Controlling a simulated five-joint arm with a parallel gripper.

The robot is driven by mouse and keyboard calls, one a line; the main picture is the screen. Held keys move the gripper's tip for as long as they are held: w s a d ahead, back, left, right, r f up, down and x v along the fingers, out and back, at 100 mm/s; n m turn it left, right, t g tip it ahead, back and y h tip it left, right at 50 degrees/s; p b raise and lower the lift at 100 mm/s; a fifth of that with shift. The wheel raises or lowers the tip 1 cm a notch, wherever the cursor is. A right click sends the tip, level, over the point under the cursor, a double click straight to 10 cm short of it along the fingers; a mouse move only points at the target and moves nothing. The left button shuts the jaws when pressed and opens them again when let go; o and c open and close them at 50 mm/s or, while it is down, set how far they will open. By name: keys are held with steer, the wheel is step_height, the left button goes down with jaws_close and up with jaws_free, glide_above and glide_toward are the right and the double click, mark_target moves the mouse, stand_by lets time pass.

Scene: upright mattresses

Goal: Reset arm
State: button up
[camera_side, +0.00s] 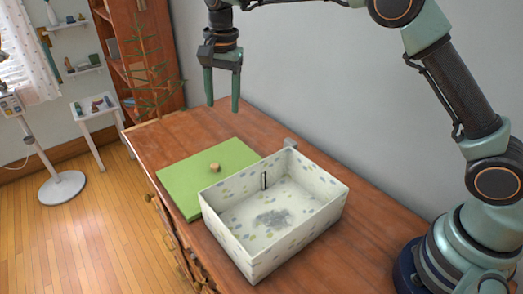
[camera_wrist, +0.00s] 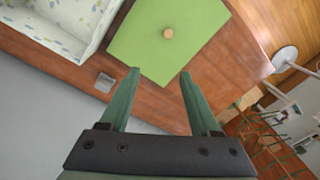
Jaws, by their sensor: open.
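My gripper (camera_side: 222,88) hangs high above the wooden dresser top, pointing down, with its two green fingers apart and nothing between them. In the wrist view, the gripper (camera_wrist: 158,74) is open and empty too. My arm reaches across from its base at the right.
A green mat (camera_side: 185,185) with a small tan block (camera_side: 214,167) lies on the dresser (camera_side: 205,125). An open patterned box (camera_side: 275,238) stands beside it, with a dark upright piece inside. A small grey block (camera_side: 290,144) is behind the box. A wall runs along the back.

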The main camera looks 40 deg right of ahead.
steer(key=s+d+r+n+t, duration=0.2)
steer(key=s+d+r+n, duration=0.4)
steer(key=s+d+r, duration=0.45)
steer(key=s+d+f+n+t, duration=0.1)
steer(key=s+f+n, duration=0.1)
steer(key=s, duration=0.5)
steer(key=s+d+f+n+t, duration=0.1)
steer(key=s+d+f+n, duration=0.1)
steer(key=s, duration=0.4)
steer(key=shift+s+d+f+n+t, duration=0.35)
steer(key=shift+f+n, duration=0.35)
steer(key=shift+f, duration=0.25)
